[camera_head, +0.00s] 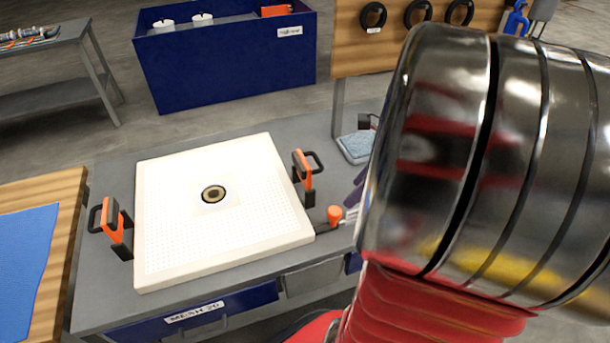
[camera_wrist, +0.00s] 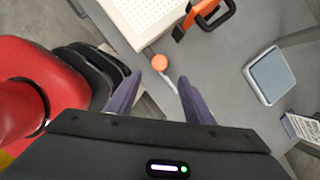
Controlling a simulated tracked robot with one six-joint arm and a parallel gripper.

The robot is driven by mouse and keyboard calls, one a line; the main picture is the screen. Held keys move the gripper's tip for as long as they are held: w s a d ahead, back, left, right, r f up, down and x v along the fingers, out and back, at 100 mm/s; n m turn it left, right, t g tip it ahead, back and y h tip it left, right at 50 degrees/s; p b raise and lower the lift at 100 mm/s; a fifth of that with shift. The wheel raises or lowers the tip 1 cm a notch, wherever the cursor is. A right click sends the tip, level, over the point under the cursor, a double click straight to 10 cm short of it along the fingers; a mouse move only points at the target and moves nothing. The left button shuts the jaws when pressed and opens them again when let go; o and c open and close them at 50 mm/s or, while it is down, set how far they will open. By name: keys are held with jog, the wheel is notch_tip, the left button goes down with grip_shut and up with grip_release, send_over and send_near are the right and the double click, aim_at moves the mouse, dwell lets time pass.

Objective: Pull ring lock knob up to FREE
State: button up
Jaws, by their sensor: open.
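The ring lock knob is a small orange knob (camera_head: 334,213) at the right edge of the white perforated plate (camera_head: 160,245), by the plate's near right corner. It also shows in the wrist view (camera_wrist: 159,61), with a thin pale rod beside it. My gripper (camera_wrist: 160,76) is open, its two purple fingers apart. In the wrist view the knob appears just beyond the fingertips, roughly centred between them, and nothing is held. I cannot tell the remaining distance. In the head view my arm hides most of the gripper. No FREE mark is legible.
Orange-and-black clamp handles stand left (camera_head: 116,225) and right (camera_head: 304,172) of the plate; the right one is close to the knob. A blue-grey pad in a tray (camera_head: 357,147) lies behind. A dark blue bin (camera_head: 230,65) stands at the back. Grey tabletop (camera_wrist: 225,60) is bare beside the knob.

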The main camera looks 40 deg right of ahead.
aim_at(336, 211)
jog(key=x, duration=1.1)
jog(key=shift+w+a, duration=0.1)
grip_shut()
dwell(0.3)
